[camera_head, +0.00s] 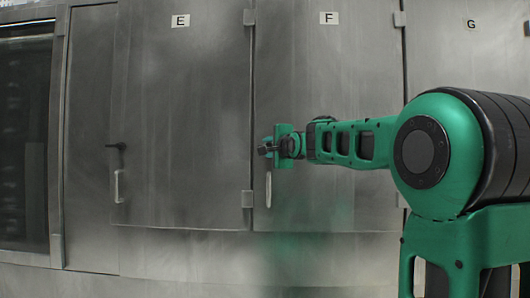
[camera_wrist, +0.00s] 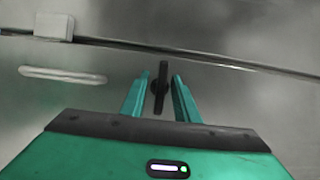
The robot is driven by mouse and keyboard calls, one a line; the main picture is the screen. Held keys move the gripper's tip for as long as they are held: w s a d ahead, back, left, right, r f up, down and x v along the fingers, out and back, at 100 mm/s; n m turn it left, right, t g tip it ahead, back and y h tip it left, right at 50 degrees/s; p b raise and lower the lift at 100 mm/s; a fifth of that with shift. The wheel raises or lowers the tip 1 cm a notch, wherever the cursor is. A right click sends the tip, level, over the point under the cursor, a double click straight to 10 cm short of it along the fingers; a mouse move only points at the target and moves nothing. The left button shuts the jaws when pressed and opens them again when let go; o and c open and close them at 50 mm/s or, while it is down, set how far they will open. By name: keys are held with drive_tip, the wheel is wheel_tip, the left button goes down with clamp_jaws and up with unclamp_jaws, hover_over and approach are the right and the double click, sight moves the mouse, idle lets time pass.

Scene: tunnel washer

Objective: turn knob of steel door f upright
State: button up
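Steel door F (camera_head: 330,75) is shut and carries the letter F near its top. Its black knob (camera_wrist: 161,88) shows in the wrist view as a slim bar running up and down the picture, at right angles to the door's handle. In the head view the knob is mostly hidden at my gripper (camera_head: 272,147), near the door's left edge. In the wrist view my gripper's two green fingers (camera_wrist: 159,86) are open, one on each side of the knob, with a visible gap on both sides. How deep the knob sits between them is unclear.
The pale bar handle (camera_head: 268,188) of door F hangs upright just below the knob; it also shows in the wrist view (camera_wrist: 62,75). A hinge block (camera_head: 247,198) sits at the seam left of it. Door E (camera_head: 185,90) is shut, with a black knob (camera_head: 117,146).

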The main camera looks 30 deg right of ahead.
drive_tip(key=shift+c, duration=0.7)
clamp_jaws()
drive_tip(key=shift+n, duration=0.3)
drive_tip(key=shift+n+g, duration=0.6)
drive_tip(key=shift+n, duration=0.5)
drive_tip(key=n+g, duration=0.1)
drive_tip(key=n, duration=0.2)
drive_tip(key=shift+g, duration=0.4)
drive_tip(key=n+g+h, duration=0.1)
drive_tip(key=n, duration=0.3)
drive_tip(key=shift+a+g+h, duration=0.1)
drive_tip(key=shift+g+h, duration=0.3)
drive_tip(key=shift+r+n+g+h, duration=0.1)
drive_tip(key=shift+n+g+h, duration=0.8)
drive_tip(key=shift+n, duration=1)
